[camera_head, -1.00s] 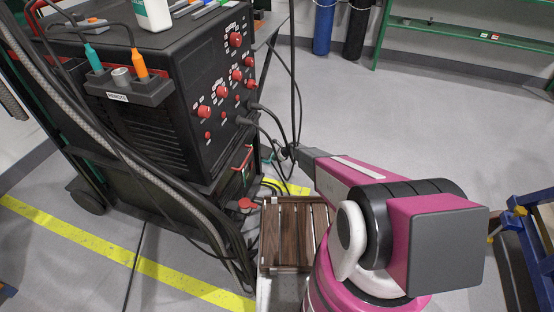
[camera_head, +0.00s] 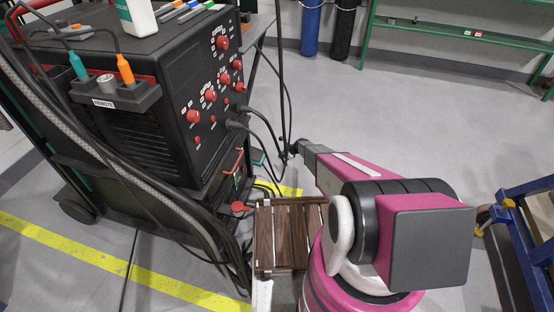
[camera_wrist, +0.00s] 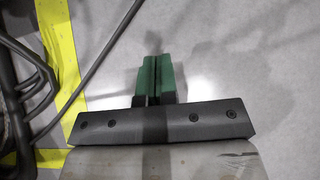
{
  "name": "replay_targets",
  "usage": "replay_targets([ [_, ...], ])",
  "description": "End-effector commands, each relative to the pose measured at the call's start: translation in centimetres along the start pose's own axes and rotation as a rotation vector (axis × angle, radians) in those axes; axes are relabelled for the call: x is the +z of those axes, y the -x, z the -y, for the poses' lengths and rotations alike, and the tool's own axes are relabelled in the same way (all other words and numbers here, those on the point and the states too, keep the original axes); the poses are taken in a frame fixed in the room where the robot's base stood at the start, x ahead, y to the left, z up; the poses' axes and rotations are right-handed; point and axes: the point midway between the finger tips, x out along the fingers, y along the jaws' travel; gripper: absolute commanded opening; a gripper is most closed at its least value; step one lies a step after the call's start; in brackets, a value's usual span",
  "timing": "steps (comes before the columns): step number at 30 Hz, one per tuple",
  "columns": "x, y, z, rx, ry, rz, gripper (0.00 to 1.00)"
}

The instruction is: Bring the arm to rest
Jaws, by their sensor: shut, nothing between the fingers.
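My gripper (camera_wrist: 154,62) shows in the wrist view with its two green fingers together and nothing between them. It is over bare grey floor, with a yellow floor line and dark cables to its left. In the head view my magenta and grey arm (camera_head: 360,180) reaches away and to the left, beside the welding machine. The fingers are too small or hidden to make out in the head view.
A black welding machine (camera_head: 165,120) with red knobs stands on a cart at the left, with hanging cables (camera_head: 262,125) near my arm. A slatted wooden box (camera_head: 278,238) is below. A blue frame (camera_head: 525,225) stands at right. A green shelf (camera_head: 460,32) is at the back; floor between is clear.

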Motion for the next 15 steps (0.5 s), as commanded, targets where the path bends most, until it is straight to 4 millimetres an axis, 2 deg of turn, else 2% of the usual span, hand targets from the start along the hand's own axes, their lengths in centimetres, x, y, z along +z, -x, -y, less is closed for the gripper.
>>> replay_targets([
  [8,0.1,0.9,-0.1,0.002,0.005,-0.001,0.00],
  [10,0.7,1.8,-0.7,0.006,0.029,-0.008,0.00],
  [13,2.5,4.7,-2.5,0.021,0.127,-0.034,0.00],
  [15,4.2,7.7,-4.6,0.041,0.236,-0.064,0.00],
])
